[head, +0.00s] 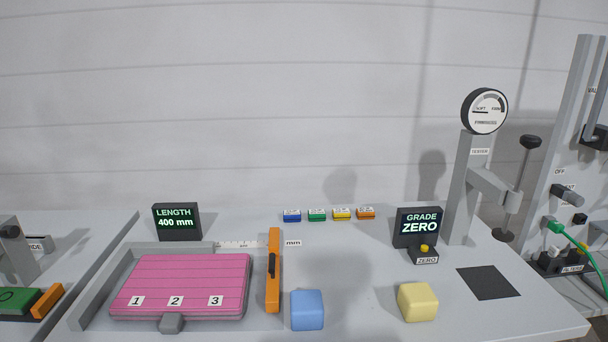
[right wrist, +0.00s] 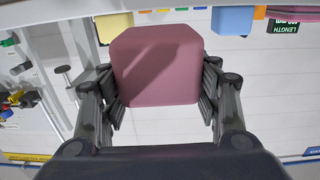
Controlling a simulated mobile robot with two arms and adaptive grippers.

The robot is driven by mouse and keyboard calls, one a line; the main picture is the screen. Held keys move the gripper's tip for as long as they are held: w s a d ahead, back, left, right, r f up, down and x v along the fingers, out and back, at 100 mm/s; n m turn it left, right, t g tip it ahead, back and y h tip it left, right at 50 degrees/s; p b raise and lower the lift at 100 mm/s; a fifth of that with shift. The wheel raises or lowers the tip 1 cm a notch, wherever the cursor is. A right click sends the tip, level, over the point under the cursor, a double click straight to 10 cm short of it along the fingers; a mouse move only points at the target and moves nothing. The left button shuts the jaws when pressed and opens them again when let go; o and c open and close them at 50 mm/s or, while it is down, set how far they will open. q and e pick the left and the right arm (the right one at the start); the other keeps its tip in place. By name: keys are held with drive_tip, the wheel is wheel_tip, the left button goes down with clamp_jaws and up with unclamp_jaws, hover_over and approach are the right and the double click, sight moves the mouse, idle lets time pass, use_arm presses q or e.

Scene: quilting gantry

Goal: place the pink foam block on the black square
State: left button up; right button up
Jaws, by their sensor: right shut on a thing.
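The pink foam block (right wrist: 158,65) is a dusky pink cube with rounded edges, seen in the right wrist view. My right gripper (right wrist: 160,88) is shut on it, with a finger against each side. Neither the held block nor my right gripper shows in the head view. The black square (head: 488,282) lies flat and bare on the right part of the table in the head view, in front of the tester stand. My left gripper is in neither view.
A yellow block (head: 418,302) stands left of the black square, and a blue block (head: 307,310) farther left. The tester stand (head: 467,190) and the GRADE display (head: 419,228) stand behind. A pink slab (head: 185,285) lies in a grey tray with an orange bar (head: 273,272) alongside.

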drive_tip(key=shift+s+d+f, duration=0.3)
drive_tip(key=shift+s+d, duration=0.3)
drive_tip(key=shift+s, duration=0.05)
idle(0.8)
